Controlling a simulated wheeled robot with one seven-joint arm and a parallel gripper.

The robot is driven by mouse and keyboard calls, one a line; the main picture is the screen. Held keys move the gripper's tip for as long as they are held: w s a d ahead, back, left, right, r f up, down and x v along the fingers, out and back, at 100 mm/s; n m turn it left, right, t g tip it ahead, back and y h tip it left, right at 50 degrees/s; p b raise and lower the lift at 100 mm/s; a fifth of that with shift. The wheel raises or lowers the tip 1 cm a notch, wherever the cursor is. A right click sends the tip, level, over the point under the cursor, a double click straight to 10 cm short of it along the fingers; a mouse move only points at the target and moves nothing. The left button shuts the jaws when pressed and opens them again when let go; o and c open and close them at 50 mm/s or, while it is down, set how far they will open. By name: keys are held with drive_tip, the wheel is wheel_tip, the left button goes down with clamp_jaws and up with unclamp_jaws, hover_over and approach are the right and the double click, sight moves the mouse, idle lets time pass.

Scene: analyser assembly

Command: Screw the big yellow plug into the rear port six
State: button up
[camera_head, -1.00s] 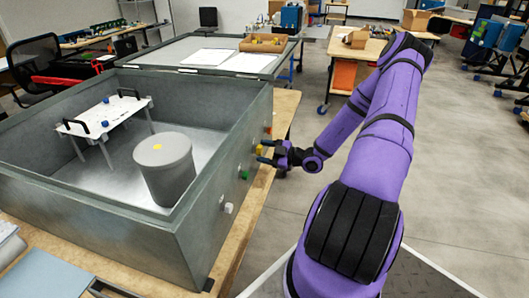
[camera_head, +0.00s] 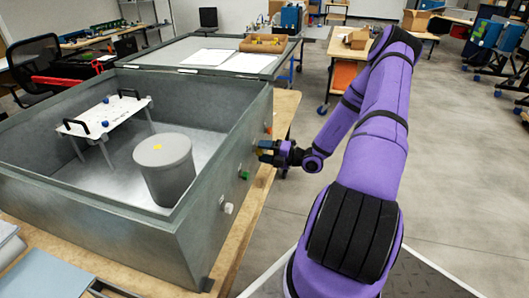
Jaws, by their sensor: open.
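A yellow plug (camera_head: 261,152) sits at the outer right wall of the open grey metal case (camera_head: 205,232). My gripper (camera_head: 264,151) is at this wall with its jaws open around or right beside the plug. The fingers partly hide the plug, and I cannot tell whether they touch it or how deep it sits. Port numbers are not legible. A green plug (camera_head: 244,175) and a white plug (camera_head: 228,208) sit nearer along the same wall. An orange-red plug (camera_head: 268,130) is farther along.
Inside the case stand a grey cylinder (camera_head: 163,172) with a small yellow patch on top and a white platform (camera_head: 104,115) with black handles. The case rests on a wooden table (camera_head: 262,188). Floor to the right is clear.

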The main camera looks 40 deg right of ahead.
drive_tip(key=n, duration=1.2)
drive_tip(key=shift+c, duration=0.5)
drive_tip(key=c, duration=0.9)
drive_tip(key=m, duration=2.4)
drive_tip(key=shift+f, duration=0.1)
